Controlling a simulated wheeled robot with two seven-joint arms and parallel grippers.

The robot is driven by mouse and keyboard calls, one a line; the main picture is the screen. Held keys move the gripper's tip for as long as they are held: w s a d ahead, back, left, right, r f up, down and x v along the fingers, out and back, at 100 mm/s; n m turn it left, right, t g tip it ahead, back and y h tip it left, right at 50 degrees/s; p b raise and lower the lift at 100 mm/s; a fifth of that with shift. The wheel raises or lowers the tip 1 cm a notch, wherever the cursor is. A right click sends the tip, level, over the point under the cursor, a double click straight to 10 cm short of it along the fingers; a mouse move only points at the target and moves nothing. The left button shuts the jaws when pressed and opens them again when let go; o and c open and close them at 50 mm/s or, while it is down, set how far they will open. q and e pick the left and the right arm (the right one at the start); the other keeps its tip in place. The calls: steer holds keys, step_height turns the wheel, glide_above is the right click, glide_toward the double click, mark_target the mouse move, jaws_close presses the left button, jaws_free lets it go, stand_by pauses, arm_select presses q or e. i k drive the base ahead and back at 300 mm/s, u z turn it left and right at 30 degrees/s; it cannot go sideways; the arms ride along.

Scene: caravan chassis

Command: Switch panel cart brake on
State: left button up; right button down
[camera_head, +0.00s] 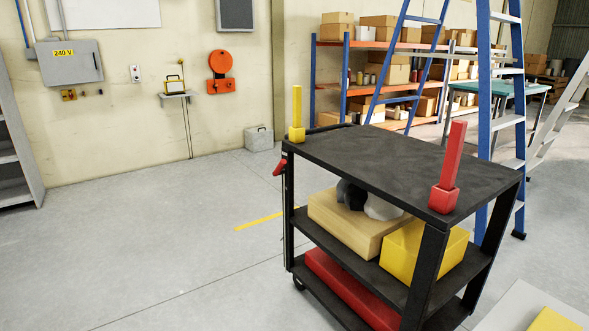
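A black three-tier cart (375,158) stands right of centre on the concrete floor. A small red handle (279,168) sticks out at its left end, below the top shelf; I cannot tell whether it is the brake or how it is set. A yellow post (297,115) stands upright at the cart's far left corner. A red post (451,168) stands slightly tilted at its near right corner. One dark wheel (298,283) shows at the lower left; the other wheels are hidden or unclear. Neither of my grippers is in view.
The cart carries a wooden box (345,222), a yellow box (424,250) and a red box (350,292). A blue ladder (488,100) stands behind it. A pale slab (520,308) lies at lower right. The floor (150,240) left of the cart is clear.

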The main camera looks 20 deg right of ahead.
mark_target(279, 171)
steer(key=u, duration=0.05)
steer(key=i, duration=2.7)
steer(key=z, duration=1.15)
steer(key=i, duration=0.5)
steer(key=z, duration=0.2)
